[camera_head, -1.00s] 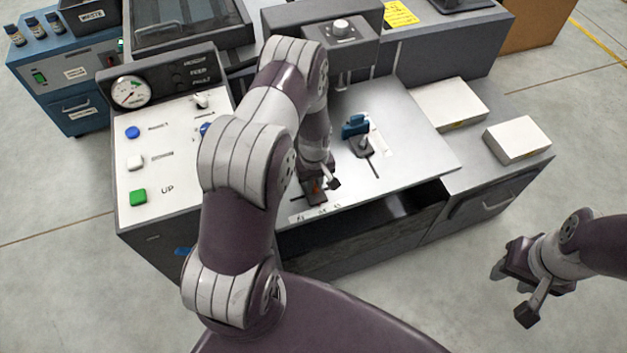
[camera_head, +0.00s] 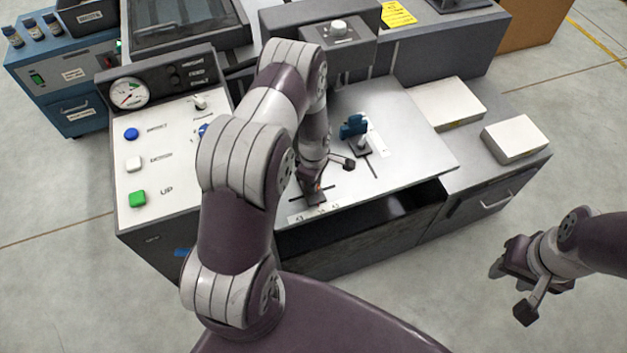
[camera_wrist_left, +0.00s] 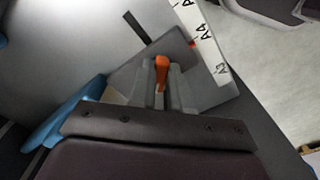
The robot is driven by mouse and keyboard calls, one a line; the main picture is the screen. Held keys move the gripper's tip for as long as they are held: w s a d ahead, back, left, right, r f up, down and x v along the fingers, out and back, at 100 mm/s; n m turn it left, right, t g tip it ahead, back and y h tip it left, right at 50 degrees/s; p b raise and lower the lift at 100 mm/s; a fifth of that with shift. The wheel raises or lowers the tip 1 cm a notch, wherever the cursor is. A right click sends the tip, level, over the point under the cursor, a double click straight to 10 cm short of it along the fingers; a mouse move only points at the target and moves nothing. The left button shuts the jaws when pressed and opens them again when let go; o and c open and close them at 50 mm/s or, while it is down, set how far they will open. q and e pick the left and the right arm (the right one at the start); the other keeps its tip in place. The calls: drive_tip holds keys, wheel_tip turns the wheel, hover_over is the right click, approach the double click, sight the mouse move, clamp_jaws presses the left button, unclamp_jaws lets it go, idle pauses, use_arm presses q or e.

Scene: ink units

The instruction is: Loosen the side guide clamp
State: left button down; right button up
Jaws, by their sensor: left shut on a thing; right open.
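The side guide clamp shows in the left wrist view as a small orange lever (camera_wrist_left: 162,72) above a grey plate (camera_wrist_left: 205,88). My left gripper (camera_wrist_left: 161,90) is shut on the lever, one finger at each side. In the head view my left gripper (camera_head: 314,190) is low over the front left of the metal table, and my own arm hides most of the clamp. A printed scale with paper-size marks (camera_wrist_left: 208,45) lies beside the plate. My right gripper (camera_head: 505,257) is open and empty, over the floor right of the machine.
A blue-handled piece (camera_head: 353,126) stands on the metal table (camera_head: 415,150) to the right of my left gripper. Two white stacks (camera_head: 515,138) lie on the right side surface. The control panel (camera_head: 150,165) with buttons and a gauge is at left.

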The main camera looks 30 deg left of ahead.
use_arm(q)
drive_tip(key=shift+w+n, duration=0.1)
drive_tip(key=shift+n, duration=0.2)
drive_tip(key=c, duration=1.1)
unclamp_jaws()
wheel_tip(320, 180, up, 13)
drive_tip(key=shift+f, duration=0.1)
